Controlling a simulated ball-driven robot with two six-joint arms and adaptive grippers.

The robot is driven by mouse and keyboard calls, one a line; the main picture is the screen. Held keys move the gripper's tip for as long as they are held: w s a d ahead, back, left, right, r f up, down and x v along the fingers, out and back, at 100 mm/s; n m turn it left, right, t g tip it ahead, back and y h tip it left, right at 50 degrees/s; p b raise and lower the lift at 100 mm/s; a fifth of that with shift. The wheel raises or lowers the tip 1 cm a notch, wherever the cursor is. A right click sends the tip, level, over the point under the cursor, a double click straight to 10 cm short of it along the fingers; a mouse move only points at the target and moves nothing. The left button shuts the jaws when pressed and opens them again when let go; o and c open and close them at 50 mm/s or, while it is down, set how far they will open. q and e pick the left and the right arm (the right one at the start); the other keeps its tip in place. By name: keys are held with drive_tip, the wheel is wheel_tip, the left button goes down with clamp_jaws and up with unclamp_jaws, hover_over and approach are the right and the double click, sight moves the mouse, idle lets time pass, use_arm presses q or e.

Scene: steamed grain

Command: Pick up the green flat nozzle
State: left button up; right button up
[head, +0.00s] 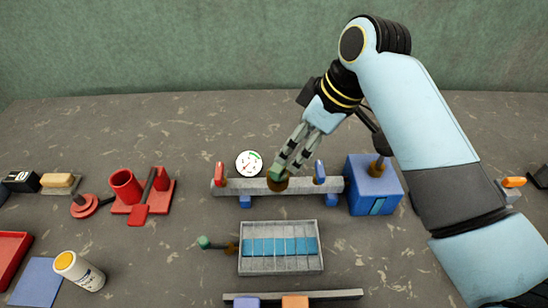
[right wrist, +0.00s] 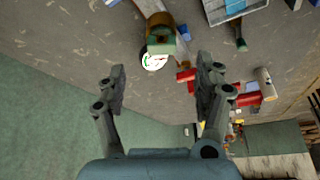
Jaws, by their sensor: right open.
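A green piece that looks like the flat nozzle (head: 276,175) sits at a brown fitting (head: 278,185) on the middle of a grey pipe (head: 240,187). In the right wrist view the green nozzle (right wrist: 160,46) has a blocky, flat end and shows ahead of the fingers, near the middle. My right gripper (head: 289,168) is above and just right of the nozzle in the head view, partly overlapping it. In the right wrist view my right gripper (right wrist: 162,68) is open, with nothing between its fingers. My left gripper is not in view.
A white dial gauge (head: 249,163) stands behind the pipe, between red (head: 219,173) and blue (head: 320,170) handles. A blue box (head: 373,186) is close at right. In front lie a grey tray (head: 281,267) and another green-ended piece (head: 204,242). Red parts (head: 125,186) stand left.

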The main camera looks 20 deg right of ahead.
sight(279, 166)
drive_tip(key=x, duration=0.5)
drive_tip(key=p+x, duration=0.1)
drive_tip(key=x, duration=0.2)
drive_tip(key=shift+w+a+f, duration=0.1)
drive_tip(key=shift+w+a, duration=0.05)
drive_tip(key=shift+a, duration=0.25)
drive_tip(key=shift+f, duration=0.2)
drive_tip(key=c, duration=1.3)
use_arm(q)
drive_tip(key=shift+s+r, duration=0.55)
use_arm(e)
drive_tip(key=shift+o, duration=0.2)
